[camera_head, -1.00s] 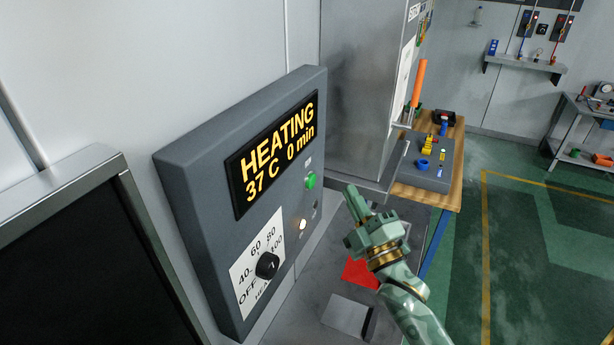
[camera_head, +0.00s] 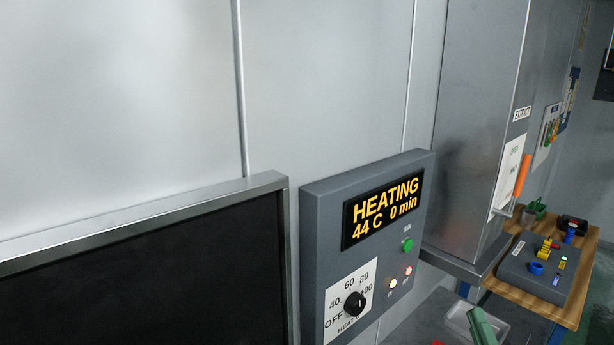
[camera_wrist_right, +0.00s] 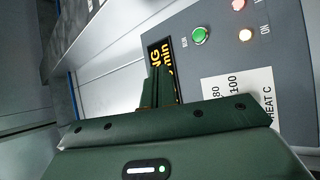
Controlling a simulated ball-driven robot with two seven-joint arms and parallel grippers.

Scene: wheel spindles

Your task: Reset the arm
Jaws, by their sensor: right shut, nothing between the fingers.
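My right gripper (camera_head: 482,322) shows only as a green tip at the bottom edge of the head view, right of the grey control panel (camera_head: 312,260). In the right wrist view its green fingers (camera_wrist_right: 160,72) are together and empty, in front of the panel's display. It seems apart from the panel, though the gap is hard to judge. The display (camera_head: 384,212) reads HEATING, 44 C, 0 min. Below it are a black knob (camera_head: 355,303) on a white temperature scale and a green button (camera_head: 407,245). My left gripper is not in view.
A dark metal-framed panel (camera_head: 150,285) fills the lower left. A tall steel cabinet (camera_head: 475,130) with an orange handle (camera_head: 522,175) stands right of the control panel. Beyond it, a wooden bench (camera_head: 548,306) holds a grey box (camera_head: 528,268) with small coloured parts.

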